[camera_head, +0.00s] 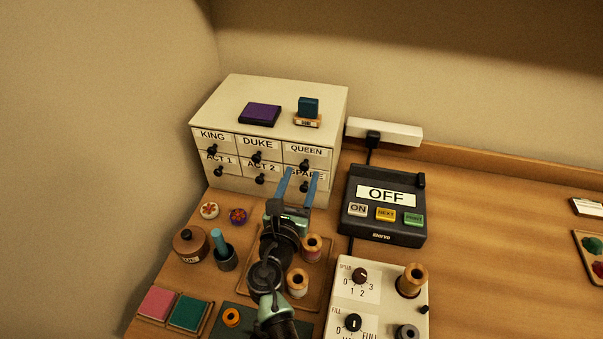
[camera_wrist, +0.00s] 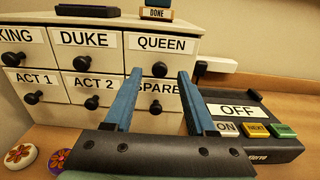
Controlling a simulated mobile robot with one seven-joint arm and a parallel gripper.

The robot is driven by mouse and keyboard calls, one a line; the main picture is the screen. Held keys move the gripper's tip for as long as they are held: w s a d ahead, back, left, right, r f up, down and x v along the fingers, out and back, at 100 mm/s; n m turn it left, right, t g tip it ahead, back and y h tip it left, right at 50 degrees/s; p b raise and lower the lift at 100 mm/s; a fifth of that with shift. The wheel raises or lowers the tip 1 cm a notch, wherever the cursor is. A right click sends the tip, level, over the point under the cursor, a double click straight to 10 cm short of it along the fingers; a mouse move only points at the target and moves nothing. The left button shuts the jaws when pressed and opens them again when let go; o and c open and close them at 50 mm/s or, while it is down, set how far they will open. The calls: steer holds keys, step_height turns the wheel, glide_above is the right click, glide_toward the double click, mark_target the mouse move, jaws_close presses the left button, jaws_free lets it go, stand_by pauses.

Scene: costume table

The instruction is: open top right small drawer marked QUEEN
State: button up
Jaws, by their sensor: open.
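The white drawer cabinet (camera_head: 222,115) stands at the back left with two rows of small labelled drawers. The QUEEN drawer (camera_head: 306,152) is at the top right and looks shut; it also shows in the wrist view (camera_wrist: 183,62). Its dark round knob (camera_wrist: 160,69) shows in the wrist view, between and beyond my fingertips. My gripper (camera_head: 300,175) is open and empty, its two blue fingers pointing at the right column of drawers. In the wrist view the fingertips (camera_wrist: 160,75) frame the QUEEN knob and the SPARE knob (camera_wrist: 156,106) below it, apart from both.
A black device reading OFF (camera_head: 385,232) stands close to the right. Spools, a brown pot (camera_head: 190,243) and ink pads crowd the front. The table at the right is mostly clear.

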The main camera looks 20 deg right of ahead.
steer(key=shift+x, duration=0.8)
jaws_close()
stand_by(1.0)
